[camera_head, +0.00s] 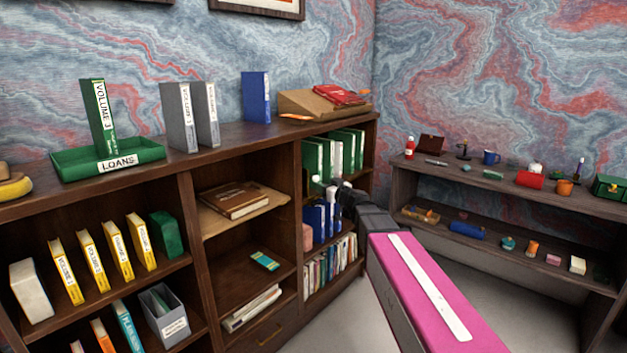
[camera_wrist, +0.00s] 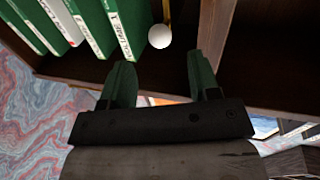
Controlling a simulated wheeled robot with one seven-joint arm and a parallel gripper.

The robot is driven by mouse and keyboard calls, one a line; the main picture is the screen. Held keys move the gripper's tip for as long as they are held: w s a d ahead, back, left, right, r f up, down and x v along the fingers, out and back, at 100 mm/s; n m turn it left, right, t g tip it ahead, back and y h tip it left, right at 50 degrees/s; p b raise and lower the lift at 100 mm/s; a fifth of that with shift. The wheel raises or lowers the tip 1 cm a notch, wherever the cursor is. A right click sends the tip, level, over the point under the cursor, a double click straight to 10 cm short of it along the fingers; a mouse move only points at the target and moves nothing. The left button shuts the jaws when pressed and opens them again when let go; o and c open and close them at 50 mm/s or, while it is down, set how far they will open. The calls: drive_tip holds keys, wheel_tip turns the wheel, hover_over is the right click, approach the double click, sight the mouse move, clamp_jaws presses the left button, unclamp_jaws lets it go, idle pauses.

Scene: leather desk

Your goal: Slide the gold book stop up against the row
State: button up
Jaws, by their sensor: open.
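A row of green books (camera_head: 335,152) with white labels stands in the right bay of the bookcase. It also shows in the wrist view (camera_wrist: 118,32) at upper left. A thin gold piece (camera_wrist: 167,12) with a white round knob (camera_wrist: 159,36) stands just right of the end green book in the wrist view; it looks like the book stop. Whether it touches the book I cannot tell, and most of it is out of frame. My gripper (camera_wrist: 160,64) is open and empty, its two green fingers on either side of the knob's line and short of it. In the head view my gripper (camera_head: 330,185) is at the front of this bay.
Blue binders (camera_head: 320,220) stand on the shelf below. A wooden upright (camera_wrist: 216,40) and shelf edge (camera_wrist: 75,68) border the bay close to my fingers. The bookcase top carries a green tray (camera_head: 105,160) and grey binders (camera_head: 185,118).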

sight(313, 178)
drive_tip(key=x, duration=0.9)
drive_tip(key=shift+w, duration=0.1)
